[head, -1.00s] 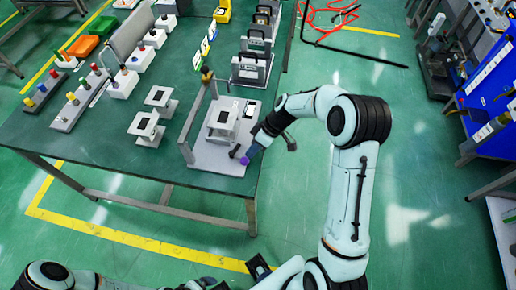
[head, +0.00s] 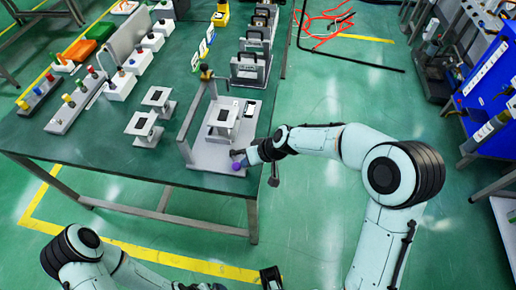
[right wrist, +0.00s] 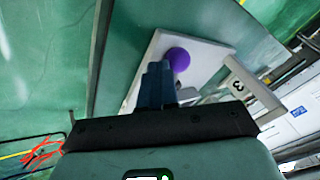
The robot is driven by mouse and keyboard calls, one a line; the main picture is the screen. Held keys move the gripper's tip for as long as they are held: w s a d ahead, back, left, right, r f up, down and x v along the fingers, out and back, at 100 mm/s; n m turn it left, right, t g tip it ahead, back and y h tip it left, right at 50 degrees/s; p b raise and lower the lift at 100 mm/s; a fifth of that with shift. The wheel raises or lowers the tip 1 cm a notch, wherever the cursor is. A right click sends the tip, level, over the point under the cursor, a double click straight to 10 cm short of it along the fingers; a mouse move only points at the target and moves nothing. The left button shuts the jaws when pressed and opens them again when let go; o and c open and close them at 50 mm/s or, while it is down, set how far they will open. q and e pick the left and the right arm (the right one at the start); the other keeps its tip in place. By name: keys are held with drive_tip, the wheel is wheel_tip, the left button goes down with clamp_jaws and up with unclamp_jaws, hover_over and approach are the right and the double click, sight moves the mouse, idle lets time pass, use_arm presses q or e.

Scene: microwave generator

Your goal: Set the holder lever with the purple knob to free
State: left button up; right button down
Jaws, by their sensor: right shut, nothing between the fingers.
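The purple knob (head: 236,166) sits at the front right corner of the holder's white base plate (head: 208,165). The lever itself is hard to make out. My right gripper (head: 239,155) comes in from the right, its tips close beside the knob. In the right wrist view the shut, empty fingers (right wrist: 160,70) point at the plate, and the purple knob (right wrist: 178,59) shows just past and to the right of their tips. I cannot tell whether they touch it. My left gripper (head: 270,277) appears at the bottom edge, away from the table; its jaws are unclear.
The holder's upright frame (head: 199,100) and a raised white stand (head: 221,116) rise beside the knob. Two small white stands (head: 143,127) and knob panels (head: 75,106) lie to the left. Grey brackets (head: 249,70) stand behind. Floor is open right of the green table (head: 100,165).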

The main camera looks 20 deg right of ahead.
drive_tip(key=shift+s+a+m, duration=0.15)
drive_tip(key=shift+a+m, duration=0.25)
use_arm(q)
drive_tip(key=shift+f, duration=0.1)
use_arm(e)
drive_tip(key=shift+s+a, duration=0.1)
drive_tip(key=shift+a, duration=0.15)
use_arm(q)
drive_tip(key=shift+d, duration=0.1)
idle(0.3)
